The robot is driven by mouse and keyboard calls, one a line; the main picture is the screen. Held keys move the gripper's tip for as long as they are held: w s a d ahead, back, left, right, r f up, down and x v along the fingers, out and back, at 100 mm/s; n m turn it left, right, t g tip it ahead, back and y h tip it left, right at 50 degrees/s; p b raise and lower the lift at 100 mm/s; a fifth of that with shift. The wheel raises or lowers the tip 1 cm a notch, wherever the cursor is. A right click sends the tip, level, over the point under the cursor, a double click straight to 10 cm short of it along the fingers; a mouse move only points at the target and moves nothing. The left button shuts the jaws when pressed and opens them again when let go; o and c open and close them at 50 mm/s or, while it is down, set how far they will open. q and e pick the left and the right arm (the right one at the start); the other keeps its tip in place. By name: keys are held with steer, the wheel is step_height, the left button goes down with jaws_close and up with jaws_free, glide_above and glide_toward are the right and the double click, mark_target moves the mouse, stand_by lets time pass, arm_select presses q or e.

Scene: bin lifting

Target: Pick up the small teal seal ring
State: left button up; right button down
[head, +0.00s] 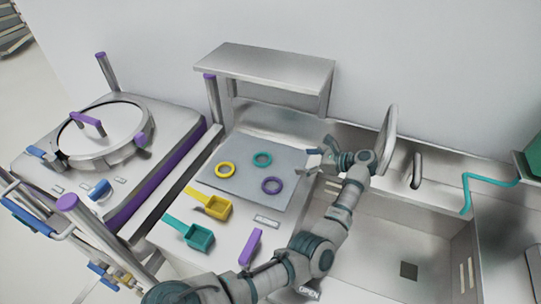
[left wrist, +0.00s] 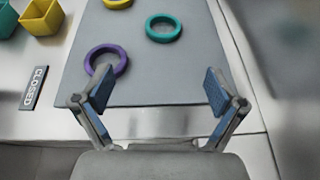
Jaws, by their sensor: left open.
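The teal seal ring (head: 255,162) lies flat on a grey mat (head: 235,193), between a yellow ring (head: 219,174) and a purple ring (head: 272,193). In the left wrist view the teal ring (left wrist: 163,39) is near the top centre, beyond my fingertips. My left gripper (head: 315,161) is to the right of the rings, near the mat's right edge. In the left wrist view my left gripper (left wrist: 160,88) is open with nothing between its fingers. Its left finger overlaps the near edge of the purple ring (left wrist: 91,58) in the picture; contact cannot be told.
A metal shelf (head: 265,68) overhangs the back.

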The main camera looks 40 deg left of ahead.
arm_select(q)
steer(key=p, duration=0.2)
glide_toward(256, 158)
steer(key=shift+s+r, duration=0.2)
steer(key=shift+r, duration=0.1)
steer(key=shift+s+a+f, duration=0.1)
steer(key=shift+a+f, duration=0.05)
steer(key=shift+a, duration=0.05)
steer(key=shift+s+a, duration=0.1)
steer(key=x, duration=0.3)
steer(key=p+x, duration=0.1)
steer(key=shift+w+a+f, duration=0.1)
steer(key=shift+w+f, duration=0.2)
steer(key=shift+f, duration=0.05)
steer(key=shift+a+f, duration=0.2)
steer(key=shift+a, duration=0.35)
steer(key=shift+c, duration=0.9)
steer(key=shift+d, duration=0.35)
steer(key=c, duration=0.8)
steer(key=shift+d+r, duration=0.25)
steer(key=shift+d, duration=0.1)
steer(key=shift+c, duration=0.3)
arm_select(e)
steer(key=s+f, duration=0.4)
steer(key=f, duration=0.3)
steer(key=shift+s+d, duration=0.15)
steer(key=shift+d, duration=0.1)
